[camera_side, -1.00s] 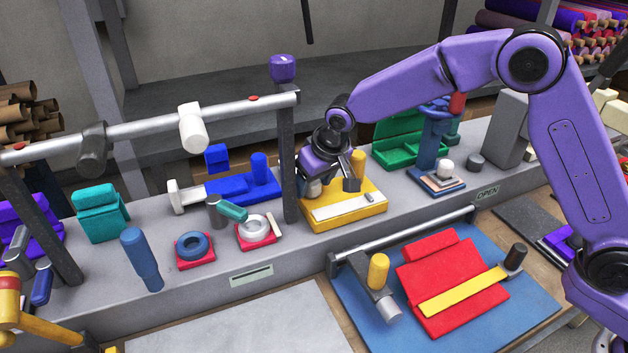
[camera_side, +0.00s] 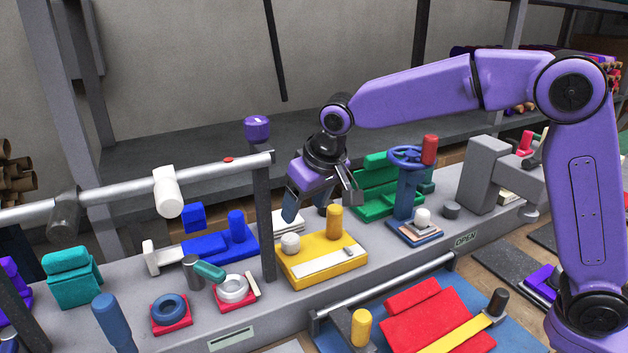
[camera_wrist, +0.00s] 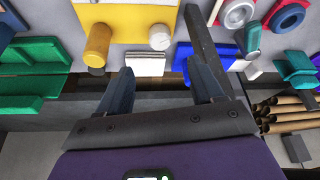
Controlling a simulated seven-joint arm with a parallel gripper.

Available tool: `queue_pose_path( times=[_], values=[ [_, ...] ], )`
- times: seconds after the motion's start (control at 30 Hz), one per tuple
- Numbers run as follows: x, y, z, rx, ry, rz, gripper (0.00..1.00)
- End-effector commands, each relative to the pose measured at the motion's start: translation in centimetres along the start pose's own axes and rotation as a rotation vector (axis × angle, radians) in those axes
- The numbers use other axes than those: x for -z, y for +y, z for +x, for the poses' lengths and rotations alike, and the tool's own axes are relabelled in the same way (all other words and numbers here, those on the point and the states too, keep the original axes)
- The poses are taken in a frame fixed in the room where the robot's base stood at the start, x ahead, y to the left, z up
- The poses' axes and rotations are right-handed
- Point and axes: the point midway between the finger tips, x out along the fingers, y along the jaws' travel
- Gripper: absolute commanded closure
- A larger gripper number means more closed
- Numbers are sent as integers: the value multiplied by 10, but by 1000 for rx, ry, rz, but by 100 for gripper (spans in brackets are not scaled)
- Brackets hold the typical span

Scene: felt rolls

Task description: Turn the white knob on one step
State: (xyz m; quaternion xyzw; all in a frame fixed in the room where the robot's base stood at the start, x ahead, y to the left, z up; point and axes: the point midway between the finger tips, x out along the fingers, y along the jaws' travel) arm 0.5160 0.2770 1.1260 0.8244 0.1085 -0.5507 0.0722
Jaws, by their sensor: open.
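A round white knob (camera_side: 290,242) sits at the left end of a yellow block (camera_side: 331,271), with a yellow post (camera_side: 334,221) behind it to the right. In the wrist view the white knob (camera_wrist: 160,37) is at the upper middle, beside the yellow post (camera_wrist: 97,45). My gripper (camera_side: 320,203) is open and empty, above and behind the yellow block, apart from the knob. Its two fingers (camera_wrist: 160,82) show spread in the wrist view, with nothing between them. Another small white knob (camera_side: 422,217) stands on a layered base to the right.
A dark upright post (camera_side: 264,220) carrying a metal rail (camera_side: 100,193) stands just left of the yellow block. A blue pedestal with a handwheel (camera_side: 407,157) and a green block (camera_side: 375,202) stand to the right. A blue block (camera_side: 220,247) lies left of the post.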

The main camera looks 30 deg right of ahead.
Motion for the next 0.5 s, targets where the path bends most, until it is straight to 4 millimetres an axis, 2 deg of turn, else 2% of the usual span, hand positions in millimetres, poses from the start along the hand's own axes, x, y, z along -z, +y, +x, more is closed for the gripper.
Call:
queue_pose_path(
  times=[0.03,0.2,0.33,0.5],
  values=[
    [1,0,-12,2,5,1,33],
    [1,0,-40,1,3,0,33],
    [0,0,-53,1,1,-1,33],
    [0,0,-59,0,0,-1,33]
  ],
)
